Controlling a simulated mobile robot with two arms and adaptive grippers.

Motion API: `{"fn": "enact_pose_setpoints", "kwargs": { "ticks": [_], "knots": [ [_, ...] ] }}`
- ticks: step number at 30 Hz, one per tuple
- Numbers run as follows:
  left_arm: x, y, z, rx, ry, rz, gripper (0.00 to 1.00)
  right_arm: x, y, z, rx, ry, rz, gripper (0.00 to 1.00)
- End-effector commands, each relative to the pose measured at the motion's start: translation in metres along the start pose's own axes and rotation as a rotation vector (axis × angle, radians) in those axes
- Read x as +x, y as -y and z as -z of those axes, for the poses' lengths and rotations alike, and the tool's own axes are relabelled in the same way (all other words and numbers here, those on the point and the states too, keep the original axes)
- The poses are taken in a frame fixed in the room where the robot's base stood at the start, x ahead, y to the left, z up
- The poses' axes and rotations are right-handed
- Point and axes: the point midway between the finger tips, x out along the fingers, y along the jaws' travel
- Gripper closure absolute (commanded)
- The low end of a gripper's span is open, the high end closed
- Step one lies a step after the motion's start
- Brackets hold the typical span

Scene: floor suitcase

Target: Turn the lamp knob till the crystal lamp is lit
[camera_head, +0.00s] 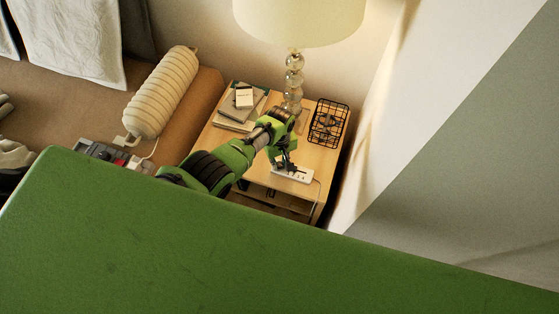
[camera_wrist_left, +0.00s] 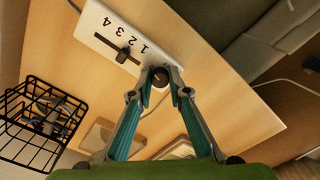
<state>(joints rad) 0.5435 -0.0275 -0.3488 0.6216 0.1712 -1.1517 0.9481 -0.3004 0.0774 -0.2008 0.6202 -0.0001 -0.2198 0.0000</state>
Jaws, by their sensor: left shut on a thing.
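The crystal lamp stands at the back of the bedside table, with a stack of clear glass balls (camera_head: 294,78) under a pale cream shade (camera_head: 300,18). I cannot tell clearly whether the shade glows. A white control box (camera_head: 296,176) lies near the table's front; in the left wrist view it (camera_wrist_left: 103,21) shows the numbers 1 to 4 and a black slider (camera_wrist_left: 123,55). My left gripper (camera_head: 285,164) reaches down to this box. In the left wrist view its fingertips (camera_wrist_left: 161,80) are shut on the round dark lamp knob (camera_wrist_left: 160,75) at the box's end.
A black wire basket (camera_head: 328,123) stands on the table's right side. Books and a small white box (camera_head: 244,97) lie at its back left. A cream bolster-shaped thing (camera_head: 162,92) is left of the table (camera_head: 262,172). A cable runs from the control box. The wall is close on the right.

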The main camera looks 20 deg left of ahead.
Motion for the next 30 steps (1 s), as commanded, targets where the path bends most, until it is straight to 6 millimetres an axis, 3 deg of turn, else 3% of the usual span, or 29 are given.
{"fn": "enact_pose_setpoints", "kwargs": {
  "ticks": [12, 30],
  "knots": [
    [-0.0012, -0.0008, 0.0017, -0.219, -0.003, -0.001, 1.00, -0.0048, -0.0011, 0.0007, 0.000, 0.000, -0.001, 0.60],
    [-0.0012, -0.0009, 0.0026, -0.261, -0.005, -0.002, 1.00, -0.0053, -0.0040, 0.0003, -0.001, 0.000, -0.004, 0.60]
  ]
}}
